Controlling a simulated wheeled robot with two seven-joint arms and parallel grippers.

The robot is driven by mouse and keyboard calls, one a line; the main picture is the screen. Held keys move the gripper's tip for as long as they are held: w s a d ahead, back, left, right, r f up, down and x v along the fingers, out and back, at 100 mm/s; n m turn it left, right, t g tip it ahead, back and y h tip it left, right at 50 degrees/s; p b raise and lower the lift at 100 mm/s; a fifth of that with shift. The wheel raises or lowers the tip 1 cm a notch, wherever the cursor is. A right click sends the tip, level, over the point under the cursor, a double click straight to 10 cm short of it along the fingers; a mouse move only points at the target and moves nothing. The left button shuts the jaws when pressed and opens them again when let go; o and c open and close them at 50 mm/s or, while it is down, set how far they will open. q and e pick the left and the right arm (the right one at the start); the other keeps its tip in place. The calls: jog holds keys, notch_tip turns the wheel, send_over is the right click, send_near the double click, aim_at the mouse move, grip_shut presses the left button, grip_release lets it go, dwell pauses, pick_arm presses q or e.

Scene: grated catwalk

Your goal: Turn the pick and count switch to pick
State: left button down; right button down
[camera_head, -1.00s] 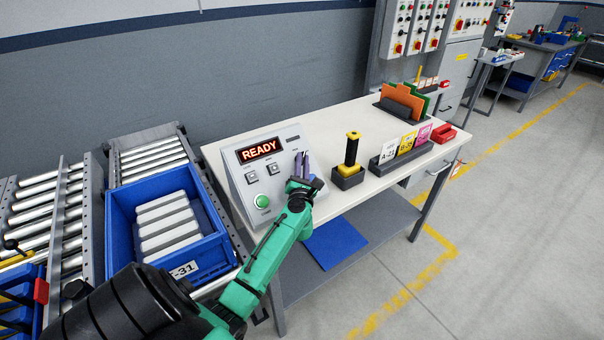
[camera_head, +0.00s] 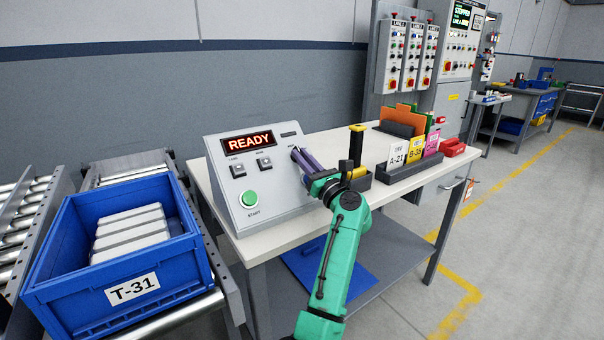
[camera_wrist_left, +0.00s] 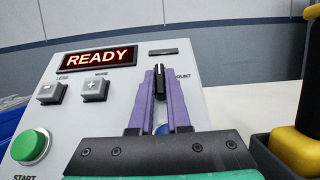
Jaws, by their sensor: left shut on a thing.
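The grey control box (camera_head: 250,205) stands on the left end of the white table, its red display (camera_head: 249,142) reading READY. The pick and count switch shows in the left wrist view as a black knob (camera_wrist_left: 160,82), with part of the word COUNT to its right; any PICK label is hidden. My left gripper (camera_head: 298,154) reaches the box's right side, and its purple fingers are shut on the knob, one on each side. In the head view the fingers hide the knob. My right gripper is in neither view.
Two square buttons, less (camera_head: 238,170) and more (camera_head: 265,165), and a green start button (camera_head: 250,198) sit left of the switch. A black-and-yellow tool (camera_head: 356,150) in a holder stands right of my gripper. A blue crate (camera_head: 60,295) sits left.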

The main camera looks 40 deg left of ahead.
pick_arm(q)
jog(key=shift+f, duration=0.35)
jog(key=c, duration=0.9)
grip_release()
jog(key=shift+d+r, duration=0.1)
